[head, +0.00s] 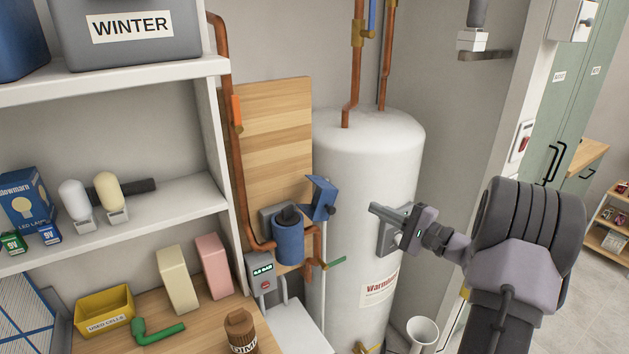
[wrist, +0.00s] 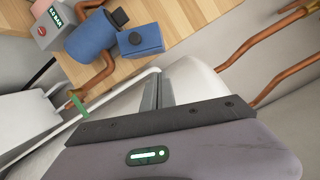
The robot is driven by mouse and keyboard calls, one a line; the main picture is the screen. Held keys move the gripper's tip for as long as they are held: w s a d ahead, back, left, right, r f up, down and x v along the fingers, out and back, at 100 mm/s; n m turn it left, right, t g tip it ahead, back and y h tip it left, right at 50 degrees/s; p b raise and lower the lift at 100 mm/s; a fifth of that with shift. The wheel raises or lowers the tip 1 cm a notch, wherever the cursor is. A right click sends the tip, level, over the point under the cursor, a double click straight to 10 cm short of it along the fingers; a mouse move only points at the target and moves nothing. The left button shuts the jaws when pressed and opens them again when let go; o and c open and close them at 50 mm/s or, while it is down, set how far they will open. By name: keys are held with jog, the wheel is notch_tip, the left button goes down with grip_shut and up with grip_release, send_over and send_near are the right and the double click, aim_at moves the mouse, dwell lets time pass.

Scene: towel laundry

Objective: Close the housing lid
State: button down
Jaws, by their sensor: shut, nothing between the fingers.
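The blue housing (head: 289,243) is a round body on copper pipes in front of the wooden board. Its blue lid (head: 321,198) stands raised at its right side, so the lid is open and the dark top of the housing shows. In the wrist view the housing (wrist: 92,38) is at the upper left, with the lid (wrist: 141,40) beside it. My gripper (head: 374,208) is to the right of the lid, in front of the white tank, apart from the lid. Its fingers (wrist: 157,90) are shut and empty. The hinge is too small to make out.
The white tank (head: 360,150) stands behind my gripper. Copper pipes (head: 228,130) run beside the wooden board (head: 270,130). A shelf (head: 140,212) is at the left. The gap between gripper and lid is clear.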

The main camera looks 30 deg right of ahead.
aim_at(320, 200)
jog(key=w+a+r+t+h+b, duration=0.1)
jog(key=w+a, duration=0.2)
jog(key=w, duration=0.6)
jog(key=shift+a+r+m, duration=0.25)
jog(key=shift+a+m, duration=0.15)
jog(key=shift+s, duration=0.1)
jog(key=shift+a+r+b, duration=0.1)
jog(key=shift+b, duration=0.2)
